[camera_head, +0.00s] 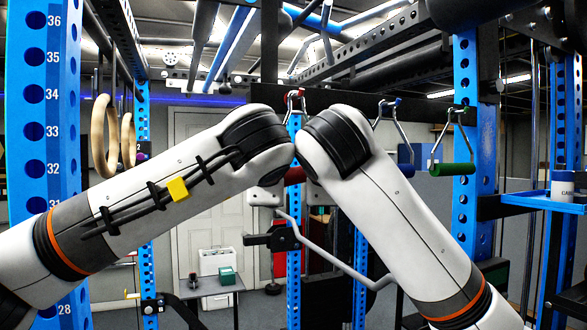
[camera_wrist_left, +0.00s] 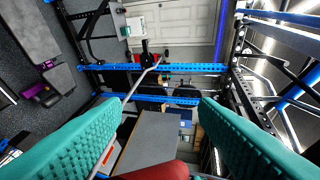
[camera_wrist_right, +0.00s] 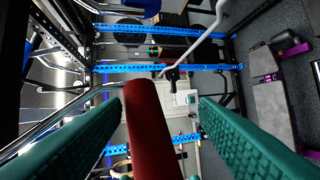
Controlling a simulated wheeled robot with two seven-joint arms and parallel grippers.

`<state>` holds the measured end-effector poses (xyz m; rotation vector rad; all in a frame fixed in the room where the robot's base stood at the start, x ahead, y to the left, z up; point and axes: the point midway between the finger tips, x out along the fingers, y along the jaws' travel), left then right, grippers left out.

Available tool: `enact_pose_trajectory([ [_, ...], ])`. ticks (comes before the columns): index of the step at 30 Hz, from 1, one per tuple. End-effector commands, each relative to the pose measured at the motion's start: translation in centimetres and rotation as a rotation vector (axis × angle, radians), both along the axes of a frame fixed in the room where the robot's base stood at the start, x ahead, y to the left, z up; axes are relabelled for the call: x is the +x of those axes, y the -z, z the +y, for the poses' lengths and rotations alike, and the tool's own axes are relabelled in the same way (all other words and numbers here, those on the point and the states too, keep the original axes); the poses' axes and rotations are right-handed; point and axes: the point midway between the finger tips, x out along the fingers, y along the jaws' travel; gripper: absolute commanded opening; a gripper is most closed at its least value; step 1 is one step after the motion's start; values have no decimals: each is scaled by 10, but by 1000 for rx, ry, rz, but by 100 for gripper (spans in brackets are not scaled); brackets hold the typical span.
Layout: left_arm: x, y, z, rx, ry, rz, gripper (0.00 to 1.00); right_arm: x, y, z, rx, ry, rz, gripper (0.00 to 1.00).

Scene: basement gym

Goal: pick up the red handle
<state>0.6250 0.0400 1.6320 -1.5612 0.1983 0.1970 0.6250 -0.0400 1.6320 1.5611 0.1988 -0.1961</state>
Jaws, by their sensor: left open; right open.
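The red handle (camera_head: 295,175) hangs in the middle of the head view, mostly hidden behind my two arms. In the right wrist view it is a thick red bar (camera_wrist_right: 155,125) running lengthwise between the green fingers of my right gripper (camera_wrist_right: 165,100), which are spread with a gap on each side. In the left wrist view a red end (camera_wrist_left: 165,172) shows at the bottom edge, between the spread green fingers of my left gripper (camera_wrist_left: 160,108). Neither gripper appears closed on it. Both sets of fingers are hidden in the head view.
A blue handle (camera_head: 405,169) and a green handle (camera_head: 452,169) hang from hooks to the right. Blue rack uprights (camera_head: 42,110) stand on both sides. A bent grey bar (camera_head: 335,262) crosses below my arms. A blue shelf (camera_head: 540,201) holds a white cup (camera_head: 562,186).

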Motion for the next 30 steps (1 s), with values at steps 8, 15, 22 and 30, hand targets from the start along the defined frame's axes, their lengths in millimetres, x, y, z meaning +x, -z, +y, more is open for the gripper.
enact_pose_trajectory([
  [8,0,-1,-1,0,-1,-1,55,0,0,0,0,2,0,55],
  [15,0,-4,0,-1,0,-2,55,0,-3,0,1,2,-1,55],
  [22,0,-20,0,-1,0,-3,55,0,-19,0,1,2,-1,55],
  [30,0,-22,0,-2,0,-3,55,0,-20,0,0,2,0,55],
])
